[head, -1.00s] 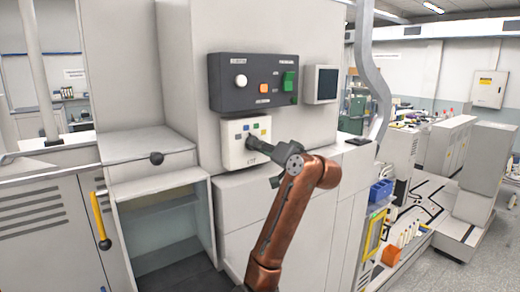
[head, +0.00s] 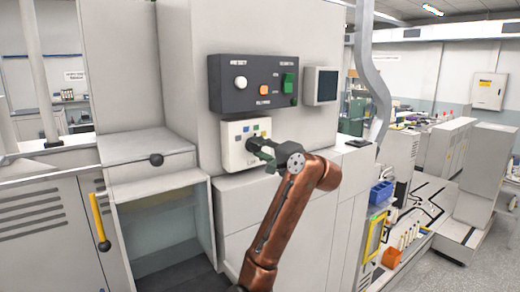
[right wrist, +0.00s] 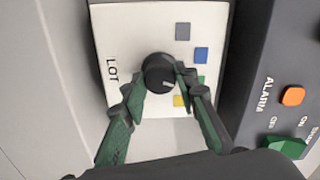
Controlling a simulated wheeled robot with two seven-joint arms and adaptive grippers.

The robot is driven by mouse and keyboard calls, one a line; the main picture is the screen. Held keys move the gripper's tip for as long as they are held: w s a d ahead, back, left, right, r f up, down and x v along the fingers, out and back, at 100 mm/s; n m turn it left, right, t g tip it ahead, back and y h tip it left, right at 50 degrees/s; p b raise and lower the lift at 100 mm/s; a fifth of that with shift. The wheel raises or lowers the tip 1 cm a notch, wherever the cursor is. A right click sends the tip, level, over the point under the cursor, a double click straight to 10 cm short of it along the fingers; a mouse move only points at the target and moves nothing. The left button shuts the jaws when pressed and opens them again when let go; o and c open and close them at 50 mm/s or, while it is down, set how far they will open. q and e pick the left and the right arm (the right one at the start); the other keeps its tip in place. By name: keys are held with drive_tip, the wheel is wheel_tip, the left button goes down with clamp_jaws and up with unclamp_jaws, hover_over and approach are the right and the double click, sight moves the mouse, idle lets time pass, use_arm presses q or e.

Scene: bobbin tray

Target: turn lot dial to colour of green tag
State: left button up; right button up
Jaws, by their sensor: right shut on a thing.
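The lot dial (right wrist: 158,72) is a round black knob on a white plate (head: 232,154) marked LOT, low on the machine front. Beside it are small colour squares: grey (right wrist: 183,31), blue (right wrist: 201,55), green (right wrist: 200,82) and yellow (right wrist: 179,101). A pale pointer mark on the knob points roughly towards the green square in the right wrist view. My right gripper (right wrist: 160,79) is shut on the knob, one finger on each side. In the head view the gripper (head: 257,148) covers the knob. I cannot make out a separate green tag.
A dark control panel (head: 228,98) with white, orange and green controls is just above the plate. A small dark screen (head: 321,85) is to its right. A grey pipe (head: 369,75) rises at the right. A yellow handle (head: 99,220) is on the left cabinet.

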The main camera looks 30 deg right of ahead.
idle(0.4)
drive_tip(key=o, duration=1.2)
drive_tip(key=shift+c, duration=0.2)
drive_tip(key=shift+s, duration=0.1)
drive_tip(key=s+d, duration=0.1)
drive_tip(key=s, duration=1.1)
drive_tip(key=shift+w+f, duration=0.15)
